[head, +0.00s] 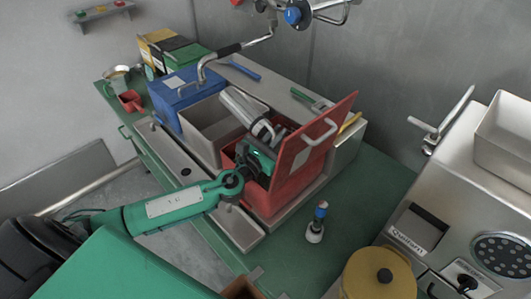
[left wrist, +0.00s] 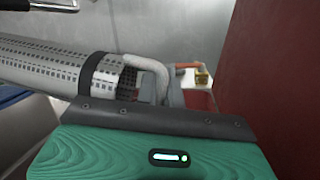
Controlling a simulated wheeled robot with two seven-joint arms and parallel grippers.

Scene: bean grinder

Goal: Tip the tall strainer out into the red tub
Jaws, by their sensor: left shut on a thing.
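My left gripper (head: 258,160) is shut on the tall strainer (head: 242,110), a long perforated metal cylinder with a dark band and a curved handle. It holds the strainer tilted over the red tub (head: 262,202), with the strainer's far end pointing up and left above the grey tub. In the left wrist view the strainer (left wrist: 50,70) lies nearly level across the left side. The red tub's raised lid (head: 318,140) stands upright just right of the gripper. The tub's inside is mostly hidden by the gripper. My right gripper is not seen.
An open grey tub (head: 212,125) and a blue bin (head: 183,98) stand left of the red tub.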

